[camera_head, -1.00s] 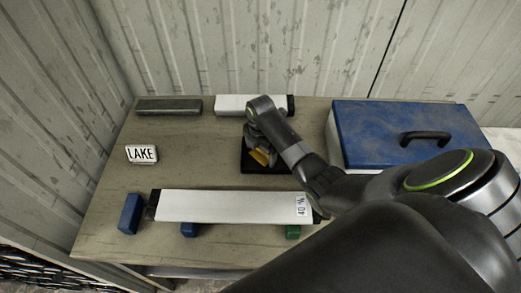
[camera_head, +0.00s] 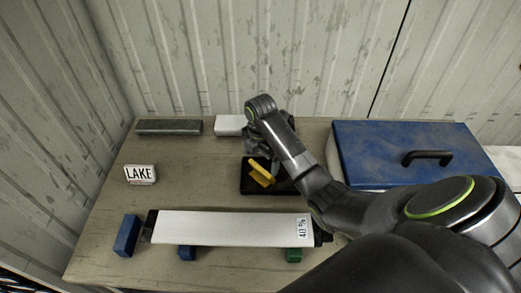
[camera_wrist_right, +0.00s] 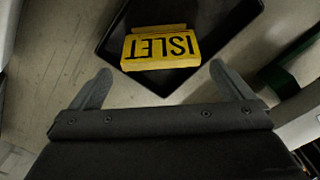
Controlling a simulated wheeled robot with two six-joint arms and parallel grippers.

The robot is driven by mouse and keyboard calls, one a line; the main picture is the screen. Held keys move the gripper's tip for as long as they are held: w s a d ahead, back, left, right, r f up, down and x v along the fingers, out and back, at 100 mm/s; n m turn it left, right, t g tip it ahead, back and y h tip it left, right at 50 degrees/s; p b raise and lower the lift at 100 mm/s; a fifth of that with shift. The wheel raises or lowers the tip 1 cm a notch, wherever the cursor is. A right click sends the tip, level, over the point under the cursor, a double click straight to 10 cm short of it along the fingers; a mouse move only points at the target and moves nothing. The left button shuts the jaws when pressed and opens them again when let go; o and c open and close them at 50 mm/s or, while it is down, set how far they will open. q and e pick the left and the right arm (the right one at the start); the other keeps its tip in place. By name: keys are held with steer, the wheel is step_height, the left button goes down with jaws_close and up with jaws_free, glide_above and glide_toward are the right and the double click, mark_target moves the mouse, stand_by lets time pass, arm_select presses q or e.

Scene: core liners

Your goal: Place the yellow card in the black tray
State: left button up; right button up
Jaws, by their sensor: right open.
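The yellow card (camera_head: 261,174), a small block lettered ISLET, rests in the black tray (camera_head: 250,189), leaning in the head view. In the right wrist view, the card (camera_wrist_right: 160,48) lies within the rim of the tray (camera_wrist_right: 215,18), its lettering upside down. My right gripper (camera_head: 257,156) is just behind and above the card in the head view. Its fingers are spread and empty in the wrist view (camera_wrist_right: 160,75), with the card beyond the fingertips. My left gripper is not in view.
A long white core liner (camera_head: 225,228) lies in front, with blue and green blocks near it. A blue-lidded box (camera_head: 390,145) stands right. A LAKE block (camera_head: 140,174) and a grey bar (camera_head: 168,127) are left.

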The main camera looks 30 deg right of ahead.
mark_target(260, 167)
step_height(260, 167, up, 4)
steer(key=shift+f+p, duration=0.1)
steer(key=shift+p, duration=0.25)
steer(key=shift+r+p, duration=0.65)
steer(key=shift+r, duration=0.05)
steer(key=shift+f, duration=0.1)
